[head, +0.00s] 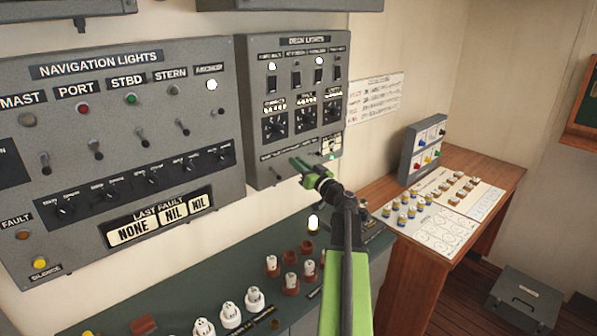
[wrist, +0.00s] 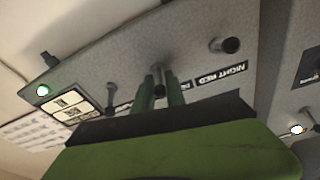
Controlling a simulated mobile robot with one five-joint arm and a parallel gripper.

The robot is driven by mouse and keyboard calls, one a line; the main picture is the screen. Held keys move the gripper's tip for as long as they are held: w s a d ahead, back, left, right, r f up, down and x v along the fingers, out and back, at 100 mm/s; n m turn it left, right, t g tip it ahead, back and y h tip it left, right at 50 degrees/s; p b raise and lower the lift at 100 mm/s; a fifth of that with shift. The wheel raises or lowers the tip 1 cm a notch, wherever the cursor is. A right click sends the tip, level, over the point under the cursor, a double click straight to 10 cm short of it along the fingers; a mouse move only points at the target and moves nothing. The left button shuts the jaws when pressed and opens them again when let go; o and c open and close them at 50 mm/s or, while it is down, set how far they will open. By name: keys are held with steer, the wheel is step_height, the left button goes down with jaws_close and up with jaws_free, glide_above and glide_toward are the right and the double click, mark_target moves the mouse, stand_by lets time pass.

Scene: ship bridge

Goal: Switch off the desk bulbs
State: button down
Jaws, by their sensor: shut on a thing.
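My gripper (head: 296,162) is at the lower edge of the grey deck lights panel (head: 262,160). In the wrist view its two green fingers (wrist: 160,84) are closed around a small metal toggle lever (wrist: 158,70) on this panel. The label under that lever is partly hidden by the fingers. A second toggle (wrist: 110,94) stands to the left there, and another lever (wrist: 226,45), seen nearly end-on, to the right near a "NIGHT RED" label (wrist: 222,77). A lit bulb (head: 313,222) stands on the green desk (head: 250,245), below my gripper.
The navigation lights panel (head: 120,130) is on the left. Several white bulbs, such as one (head: 255,298), stand on the desk. A wooden table (head: 480,165) on the right holds a small switch box (head: 421,152) and sheets with small parts. A grey case (head: 525,297) is on the floor.

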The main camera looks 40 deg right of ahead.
step_height(320, 180, down, 2)
steer(key=t+h+b, duration=0.1)
steer(key=t+b, duration=0.4)
steer(key=b, duration=0.7)
steer(key=shift+w+f+m+t, duration=0.1)
steer(key=shift+f+m+t, duration=0.05)
steer(key=shift+m+t, duration=0.2)
steer(key=c, duration=1.5)
jaws_free()
steer(key=shift+c, duration=0.2)
